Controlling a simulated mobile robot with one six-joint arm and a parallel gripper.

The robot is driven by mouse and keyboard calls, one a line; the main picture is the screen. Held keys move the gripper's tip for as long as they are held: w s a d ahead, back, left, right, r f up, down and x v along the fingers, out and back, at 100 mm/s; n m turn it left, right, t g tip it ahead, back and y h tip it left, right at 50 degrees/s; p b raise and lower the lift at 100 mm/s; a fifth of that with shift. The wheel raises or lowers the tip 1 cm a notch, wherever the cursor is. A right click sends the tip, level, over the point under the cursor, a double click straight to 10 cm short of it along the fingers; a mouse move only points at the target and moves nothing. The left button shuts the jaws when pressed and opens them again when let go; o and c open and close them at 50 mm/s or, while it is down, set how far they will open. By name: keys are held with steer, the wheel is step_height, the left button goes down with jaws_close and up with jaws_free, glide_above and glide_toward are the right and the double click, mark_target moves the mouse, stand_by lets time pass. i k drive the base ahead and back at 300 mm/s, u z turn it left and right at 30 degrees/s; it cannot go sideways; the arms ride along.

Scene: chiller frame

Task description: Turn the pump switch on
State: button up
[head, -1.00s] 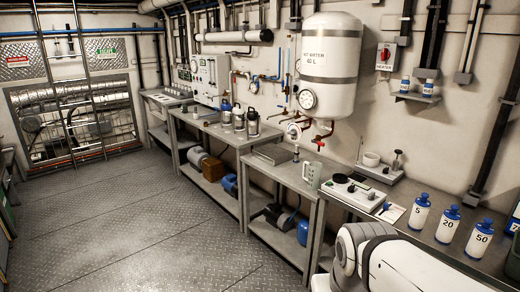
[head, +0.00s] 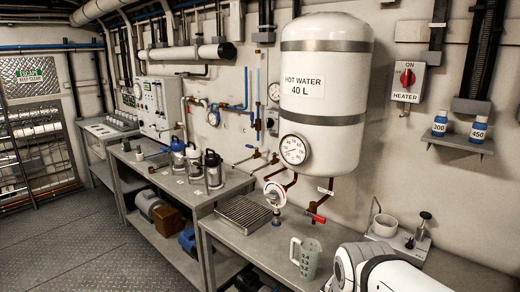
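I cannot make out a switch labelled for the pump. A pale control panel (head: 157,106) with small dials and fittings is on the back wall at left; its labels are too small to read. A grey switch box (head: 408,82) with a red knob is on the wall at right, marked ON and HEATER. White links of my arm show at the lower right. My gripper is out of view.
A white hot water tank (head: 325,105) with a gauge hangs above the bench (head: 262,246). A measuring jug (head: 306,258), a grooved tray (head: 243,214) and several metal flasks (head: 194,165) stand on the benches. Floor (head: 65,240) is clear at left.

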mark_target(270, 122)
steer(key=u, duration=0.1)
steer(key=k, duration=0.3)
steer(key=u, duration=0.7)
steer(key=i, duration=1.85)
steer(key=z, duration=0.3)
